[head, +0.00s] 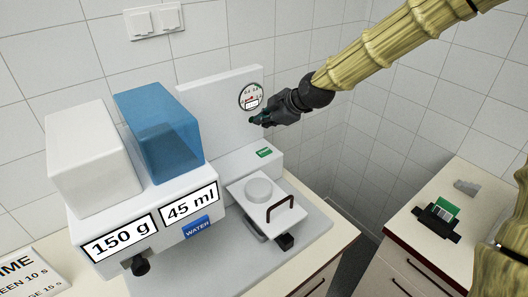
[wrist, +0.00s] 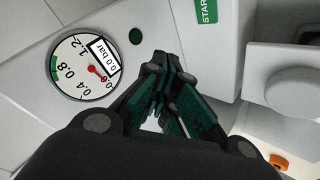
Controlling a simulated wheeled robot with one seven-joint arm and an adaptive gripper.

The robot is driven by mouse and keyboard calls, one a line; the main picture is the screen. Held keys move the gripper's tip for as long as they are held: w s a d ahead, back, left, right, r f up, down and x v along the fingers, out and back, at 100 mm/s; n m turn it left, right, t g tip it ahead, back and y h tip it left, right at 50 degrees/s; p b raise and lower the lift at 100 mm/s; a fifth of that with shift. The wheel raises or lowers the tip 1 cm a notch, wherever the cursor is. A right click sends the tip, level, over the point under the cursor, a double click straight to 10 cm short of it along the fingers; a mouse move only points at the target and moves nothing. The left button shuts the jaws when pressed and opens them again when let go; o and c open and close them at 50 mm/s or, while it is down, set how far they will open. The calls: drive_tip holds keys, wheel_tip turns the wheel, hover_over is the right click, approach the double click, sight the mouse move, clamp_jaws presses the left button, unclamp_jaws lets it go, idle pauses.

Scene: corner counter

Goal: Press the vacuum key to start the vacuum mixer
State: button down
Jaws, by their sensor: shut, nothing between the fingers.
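The vacuum mixer (head: 222,192) is a white machine with an upright back panel carrying a round pressure gauge (head: 251,96). In the wrist view the gauge (wrist: 82,66) has a red needle and a display reading 0.0 bar. A small dark green round spot (wrist: 136,36) sits beside it on the panel; I cannot tell whether it is a key or a lamp. A green START label (wrist: 207,10) is to its right, and shows on the housing (head: 264,152) in the head view. My gripper (head: 258,119) is shut and empty, just below the gauge; contact is unclear.
A lidded bowl unit with a dark handle (head: 281,209) stands below my gripper. A blue water tank (head: 158,130) and a white container (head: 92,155) are at left. A second counter (head: 420,215) at right holds a black stand with a green card (head: 446,208).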

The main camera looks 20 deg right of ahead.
drive_tip(key=b, duration=0.2)
hover_over(262, 153)
drive_tip(key=w, duration=0.2)
wheel_tip(262, 153, down, 7)
drive_tip(key=shift+r, duration=0.1)
drive_tip(key=s, duration=0.1)
drive_tip(key=s+f+b, duration=0.1)
drive_tip(key=s+b, duration=0.1)
drive_tip(key=shift+d+f, duration=0.15)
drive_tip(key=shift+f, duration=0.2)
drive_tip(key=shift+s+d+f+b, duration=0.1)
drive_tip(key=shift+s+f+b, duration=0.1)
drive_tip(key=shift+b, duration=0.1)
drive_tip(key=shift+w+a+f, duration=0.2)
drive_tip(key=shift+w+f, duration=0.75)
drive_tip(key=shift+w, duration=0.25)
drive_tip(key=shift+s+r, duration=0.5)
drive_tip(key=shift+s, duration=0.2)
drive_tip(key=shift+w+f, duration=0.35)
drive_tip(key=shift+w, duration=0.05)
drive_tip(key=shift+s+r, duration=0.2)
drive_tip(key=shift+s, duration=0.05)
drive_tip(key=shift+w, duration=0.1)
